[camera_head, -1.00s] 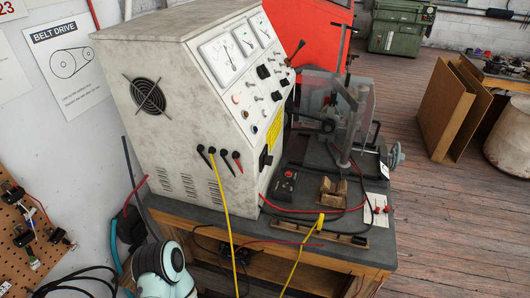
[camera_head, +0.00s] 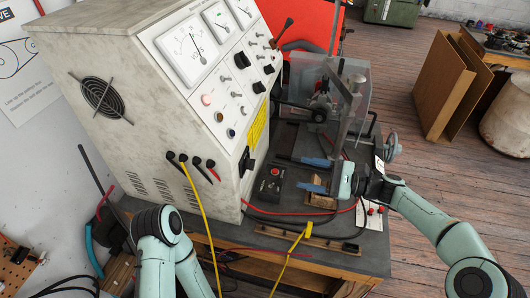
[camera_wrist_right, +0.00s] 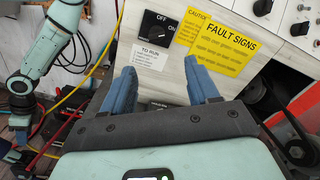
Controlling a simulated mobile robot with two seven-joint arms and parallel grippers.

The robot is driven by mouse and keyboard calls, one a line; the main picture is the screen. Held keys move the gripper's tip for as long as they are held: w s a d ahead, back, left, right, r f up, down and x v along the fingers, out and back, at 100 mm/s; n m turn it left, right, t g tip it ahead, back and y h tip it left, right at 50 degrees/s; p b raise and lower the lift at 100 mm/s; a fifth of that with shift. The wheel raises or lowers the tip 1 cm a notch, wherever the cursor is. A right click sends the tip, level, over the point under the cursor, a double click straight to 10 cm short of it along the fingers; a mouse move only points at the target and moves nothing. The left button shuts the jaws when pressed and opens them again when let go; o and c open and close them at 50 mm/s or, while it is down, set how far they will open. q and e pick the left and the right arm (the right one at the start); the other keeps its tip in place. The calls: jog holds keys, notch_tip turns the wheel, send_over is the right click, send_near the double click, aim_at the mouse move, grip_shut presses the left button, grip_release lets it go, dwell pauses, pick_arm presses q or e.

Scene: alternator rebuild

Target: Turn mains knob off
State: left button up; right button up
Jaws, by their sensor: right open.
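The black mains knob (camera_head: 247,163) sits on the lower front of the grey test bench cabinet (camera_head: 120,55), left of my right gripper. In the right wrist view the knob (camera_wrist_right: 155,27) is on a black plate marked OFF and ON; I cannot tell clearly which way it points. My right gripper (camera_head: 298,172) is open and empty, its blue fingers towards the cabinet front, apart from the knob. In the right wrist view the knob appears beyond the gap between the fingertips (camera_wrist_right: 161,68).
A small box with a red button (camera_head: 274,184) and wooden blocks stand on the bench top below my right gripper. A yellow cable (camera_head: 203,225) and a red cable run across the front. A clear-guarded machine (camera_head: 335,95) stands behind the gripper.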

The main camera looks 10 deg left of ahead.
aim_at(254, 165)
jog(key=a+p, duration=0.1)
jog(key=a, duration=1.2)
jog(key=shift+s+a+p, duration=0.15)
jog(key=shift+p, duration=0.15)
jog(key=shift+c, duration=0.3)
jog(key=c, duration=1)
